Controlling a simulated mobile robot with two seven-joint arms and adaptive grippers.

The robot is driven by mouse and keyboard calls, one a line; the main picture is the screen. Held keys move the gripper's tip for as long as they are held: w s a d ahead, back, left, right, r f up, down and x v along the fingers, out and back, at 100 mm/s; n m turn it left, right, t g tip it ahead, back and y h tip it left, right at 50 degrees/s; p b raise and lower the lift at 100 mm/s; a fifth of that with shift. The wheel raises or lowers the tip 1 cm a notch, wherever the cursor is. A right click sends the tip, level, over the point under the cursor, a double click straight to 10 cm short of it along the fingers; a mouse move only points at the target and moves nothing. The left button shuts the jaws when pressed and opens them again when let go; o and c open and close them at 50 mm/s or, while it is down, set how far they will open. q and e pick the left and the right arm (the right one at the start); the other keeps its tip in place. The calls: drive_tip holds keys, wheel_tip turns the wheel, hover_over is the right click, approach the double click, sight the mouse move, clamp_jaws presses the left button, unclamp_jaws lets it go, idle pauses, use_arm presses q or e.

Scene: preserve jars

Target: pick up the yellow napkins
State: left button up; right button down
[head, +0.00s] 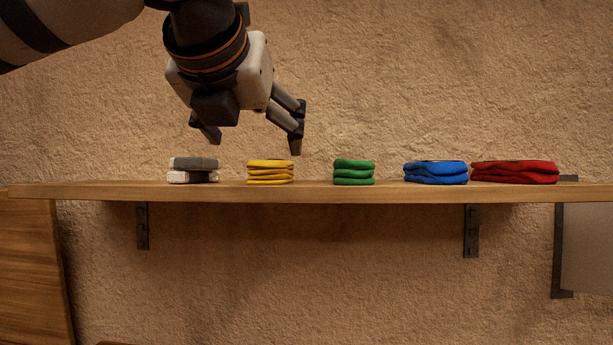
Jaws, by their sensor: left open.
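The yellow napkins (270,172) lie as a folded stack on the wooden shelf (300,192), left of the middle. My left gripper (253,142) is open and empty. It hangs above the shelf, with one finger above the yellow stack and the other to its left, above the grey and white stack. It is apart from the napkins. My right gripper is not in view.
A grey and white stack (193,170) sits left of the yellow one. Green (354,172), blue (435,173) and red (514,172) folded stacks stand to the right. A rough wall (450,80) is behind the shelf.

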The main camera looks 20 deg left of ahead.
sight(268, 163)
use_arm(q)
drive_tip(key=x, duration=1)
drive_tip(key=shift+w+a+b, duration=0.15)
drive_tip(key=shift+a+b, duration=0.15)
drive_tip(key=shift+b, duration=0.1)
drive_tip(key=shift+w+a, duration=0.1)
drive_tip(key=shift+w, duration=0.3)
drive_tip(key=shift+s+r, duration=0.1)
drive_tip(key=shift+r, duration=0.05)
drive_tip(key=shift+c, duration=0.6)
drive_tip(key=c, duration=1.2)
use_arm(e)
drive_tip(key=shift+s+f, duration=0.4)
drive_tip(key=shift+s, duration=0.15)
